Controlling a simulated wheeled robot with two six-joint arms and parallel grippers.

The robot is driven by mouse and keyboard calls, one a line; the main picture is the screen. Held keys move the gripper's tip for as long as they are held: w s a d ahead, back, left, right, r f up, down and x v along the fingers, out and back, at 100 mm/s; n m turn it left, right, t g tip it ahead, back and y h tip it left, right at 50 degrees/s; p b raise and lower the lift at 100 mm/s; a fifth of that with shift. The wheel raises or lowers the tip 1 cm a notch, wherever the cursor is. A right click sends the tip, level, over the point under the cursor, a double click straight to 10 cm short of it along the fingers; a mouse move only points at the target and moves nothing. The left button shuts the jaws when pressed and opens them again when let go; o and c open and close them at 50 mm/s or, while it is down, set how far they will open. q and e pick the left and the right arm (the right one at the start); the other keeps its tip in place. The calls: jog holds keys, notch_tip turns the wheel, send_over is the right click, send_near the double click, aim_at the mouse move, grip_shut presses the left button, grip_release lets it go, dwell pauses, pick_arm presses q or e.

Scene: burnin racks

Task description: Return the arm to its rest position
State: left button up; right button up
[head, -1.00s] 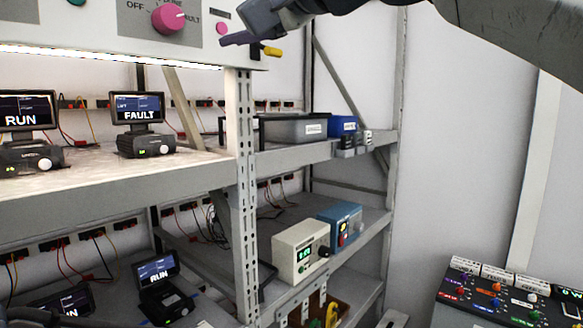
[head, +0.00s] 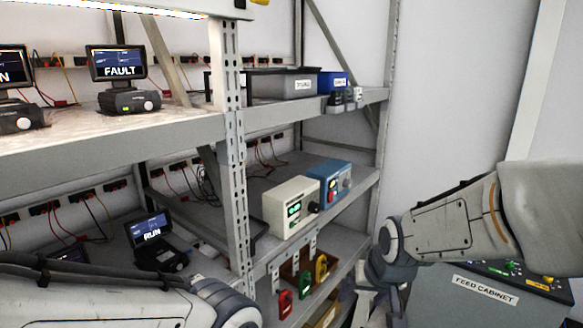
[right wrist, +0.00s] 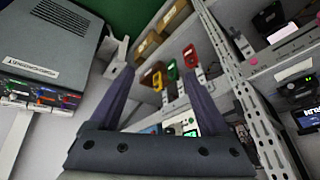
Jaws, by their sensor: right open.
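My right arm (head: 450,225) comes in from the right, in front of the feed cabinet. It bends down at the wrist, and my right gripper shows only in part at the bottom of the head view. In the right wrist view my right gripper (right wrist: 175,52) has its two dark fingers spread wide, with nothing held between them. My left arm (head: 120,305) crosses the bottom left of the head view. Its gripper is out of the picture.
The rack upright (head: 232,130) stands left of my right arm. Red, green and yellow lockout pieces (head: 303,280) hang at the lower shelf. A cream box (head: 290,207) and blue box (head: 330,182) sit above. The feed cabinet (head: 490,297) is close on the right.

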jog(key=s+d+f+g+h, duration=0.1)
jog(key=s+d+f+g, duration=0.3)
jog(key=s+f, duration=0.45)
jog(key=s+a+r+n+g+y+b, duration=0.1)
jog(key=s+a+n+b, duration=0.3)
jog(key=s+a+n, duration=0.4)
jog(key=s+a+r, duration=0.1)
jog(key=s+a, duration=0.4)
jog(key=s, duration=0.1)
jog(key=shift+b, duration=0.35)
jog(key=shift+a, duration=0.1)
